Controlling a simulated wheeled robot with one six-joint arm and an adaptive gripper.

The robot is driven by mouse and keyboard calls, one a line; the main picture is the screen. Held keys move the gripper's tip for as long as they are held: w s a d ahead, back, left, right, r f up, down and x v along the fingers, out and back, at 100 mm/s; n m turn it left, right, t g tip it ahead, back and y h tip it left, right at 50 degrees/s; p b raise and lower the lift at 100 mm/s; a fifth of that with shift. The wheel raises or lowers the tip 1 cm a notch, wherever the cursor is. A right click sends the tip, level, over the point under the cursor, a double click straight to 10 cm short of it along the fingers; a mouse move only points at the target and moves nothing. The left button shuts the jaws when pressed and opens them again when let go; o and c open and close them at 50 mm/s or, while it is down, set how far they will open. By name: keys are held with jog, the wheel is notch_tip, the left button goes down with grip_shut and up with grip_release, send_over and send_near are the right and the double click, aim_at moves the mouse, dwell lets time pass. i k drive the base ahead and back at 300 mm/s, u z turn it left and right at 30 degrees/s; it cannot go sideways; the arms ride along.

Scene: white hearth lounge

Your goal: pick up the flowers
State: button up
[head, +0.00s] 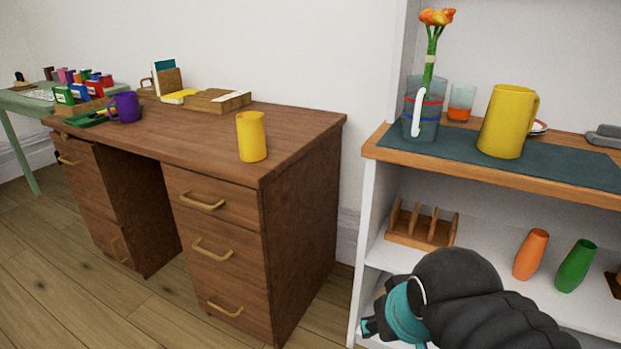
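The orange flowers (437,17) stand upright on green stems with a pale band around them. Their lower stems go down into a clear jug (421,117) with a white handle and red and blue rings. The jug stands on the dark mat at the left end of the shelf top. My gripper (369,326) shows only in small part at the bottom, low in front of the white shelf and well below the flowers. My dark arm with a teal ring hides most of it, so its fingers cannot be made out.
A yellow pitcher (508,122) and a glass with orange contents (462,103) stand close right of the jug. The white upright (404,55) is just left of the flowers. A wooden desk (150,150) with a yellow cup (251,136) stands left.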

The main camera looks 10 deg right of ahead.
aim_at(437, 18)
jog(key=u, duration=1.7)
jog(key=k, duration=0.95)
jog(key=z, duration=1.65)
jog(key=i, duration=0.5)
